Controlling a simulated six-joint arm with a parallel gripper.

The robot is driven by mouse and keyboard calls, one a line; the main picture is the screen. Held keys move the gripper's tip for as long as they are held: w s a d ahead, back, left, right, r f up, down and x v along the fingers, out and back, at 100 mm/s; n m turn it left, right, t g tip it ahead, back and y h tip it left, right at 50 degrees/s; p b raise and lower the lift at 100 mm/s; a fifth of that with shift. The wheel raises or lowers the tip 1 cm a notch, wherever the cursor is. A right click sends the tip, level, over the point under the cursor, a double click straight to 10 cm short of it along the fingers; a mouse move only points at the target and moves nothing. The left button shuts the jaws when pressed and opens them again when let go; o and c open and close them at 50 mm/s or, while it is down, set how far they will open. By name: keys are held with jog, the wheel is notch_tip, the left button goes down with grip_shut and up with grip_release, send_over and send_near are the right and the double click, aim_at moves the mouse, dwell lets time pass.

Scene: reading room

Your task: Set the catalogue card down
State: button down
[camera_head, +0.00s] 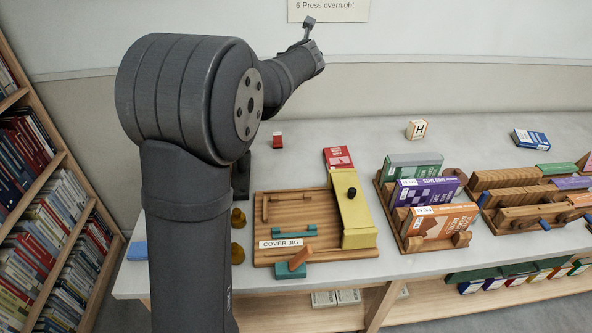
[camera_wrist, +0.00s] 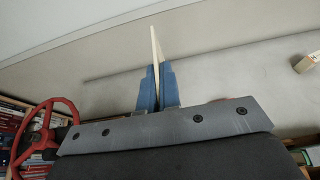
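The catalogue card (camera_wrist: 155,48) is a thin cream sheet seen nearly edge-on in the wrist view, standing up between the two blue fingers of my gripper (camera_wrist: 157,90). The fingers are close together with the card between them. Pale grey surface shows beyond it, and I cannot tell how far the card is from that surface. In the head view my own arm fills the left and centre, and neither the card nor the gripper fingers can be made out there.
A wooden cover jig (camera_head: 290,254) with a yellow plate (camera_head: 355,215) is on the table (camera_head: 310,150). Book racks (camera_head: 385,200) stand to its right. A small red box (camera_head: 278,141) and an H block (camera_head: 416,130) stand behind. A red wheel (camera_wrist: 70,110) shows in the wrist view.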

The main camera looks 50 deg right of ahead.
notch_tip(320, 180, down, 34)
jog(key=shift+r, duration=0.2)
dwell(0.5)
jog(key=shift+f, duration=0.2)
jog(key=c, duration=1.6)
grip_release()
jog(key=shift+c, duration=0.2)
jog(key=shift+a+r, duration=0.1)
jog(key=shift+r, duration=0.15)
jog(key=v, duration=1.2)
jog(key=shift+f, duration=0.15)
